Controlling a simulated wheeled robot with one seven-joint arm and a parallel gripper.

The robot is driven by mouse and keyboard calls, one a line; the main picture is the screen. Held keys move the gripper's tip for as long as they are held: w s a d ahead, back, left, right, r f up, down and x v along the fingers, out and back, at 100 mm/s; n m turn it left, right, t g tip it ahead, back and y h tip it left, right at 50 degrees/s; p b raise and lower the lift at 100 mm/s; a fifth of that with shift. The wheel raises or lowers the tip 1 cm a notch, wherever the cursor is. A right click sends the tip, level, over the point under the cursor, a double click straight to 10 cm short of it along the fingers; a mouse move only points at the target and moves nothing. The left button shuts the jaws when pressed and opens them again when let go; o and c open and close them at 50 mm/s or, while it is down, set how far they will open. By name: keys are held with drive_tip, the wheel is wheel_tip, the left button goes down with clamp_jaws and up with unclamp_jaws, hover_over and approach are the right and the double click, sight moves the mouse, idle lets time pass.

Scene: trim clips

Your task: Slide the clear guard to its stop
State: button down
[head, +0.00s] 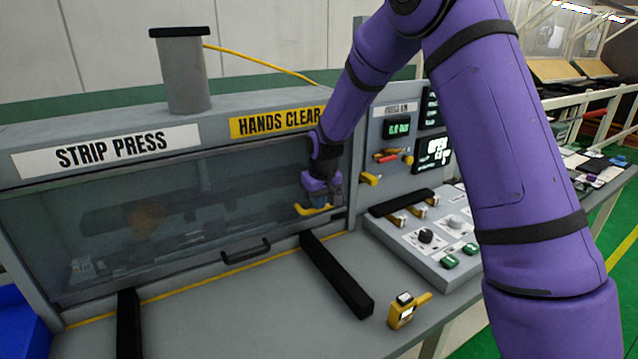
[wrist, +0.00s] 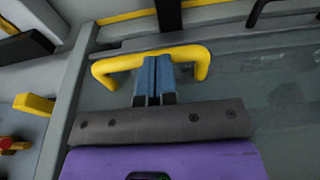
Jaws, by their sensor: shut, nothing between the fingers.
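The clear guard (head: 130,235) is a smoky see-through panel across the front of the grey strip press. A yellow bar handle (head: 312,210) is at its right end, and it also shows in the wrist view (wrist: 108,67). My gripper (head: 322,203) is at this handle, with its blue fingers shut together and nothing between them. In the wrist view the fingers (wrist: 155,72) lie between the handle's two ends and overlap its bar. I cannot tell whether they touch it. Machine parts behind the guard show dimly.
A black pull (head: 246,251) is low on the press front. Black rails (head: 335,272) run across the grey bench. A control box (head: 425,235) and a yellow handheld device (head: 407,309) are to the right. A grey post (head: 183,75) stands on top of the press.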

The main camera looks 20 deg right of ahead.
drive_tip(key=shift+f, duration=0.45)
drive_tip(key=shift+s+f, duration=0.15)
drive_tip(key=shift+f, duration=0.1)
